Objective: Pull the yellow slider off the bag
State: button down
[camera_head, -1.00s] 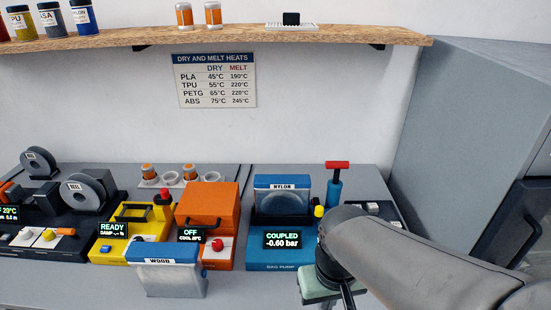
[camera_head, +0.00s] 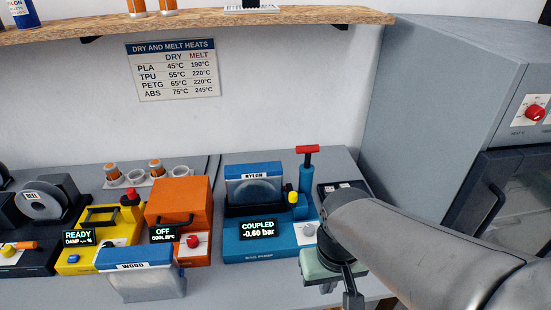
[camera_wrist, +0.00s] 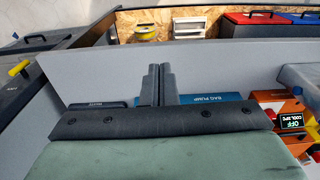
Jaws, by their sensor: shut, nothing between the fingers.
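The nylon bag (camera_head: 254,184), with a blue top strip, stands upright at the back of the blue bag pump (camera_head: 268,243), whose display reads "COUPLED -0.60 bar". A small yellow piece (camera_head: 292,196) shows at the bag's right side; I cannot tell whether it is the slider or how it joins the bag.
A bag marked WOOD (camera_head: 140,278) stands in front of the orange box (camera_head: 180,203) and yellow unit (camera_head: 100,238). A grey cabinet (camera_head: 455,90) bounds the right side. The shelf (camera_head: 200,24) runs above.

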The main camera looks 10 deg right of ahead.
dwell(0.4)
jog(key=c, duration=1.9)
grip_release()
jog(key=o, duration=0.7)
jog(key=w+r, duration=0.2)
jog(key=w, duration=0.1)
notch_tip(320, 180, up, 10)
jog(key=n+b, duration=0.1)
jog(key=n, duration=0.4)
send_over(294, 194)
jog(key=shift+g, duration=0.3)
notch_tip(294, 194, down, 17)
jog(key=shift+w+f+p, duration=0.1)
jog(key=shift+f+p, duration=0.1)
jog(key=shift+p, duration=0.45)
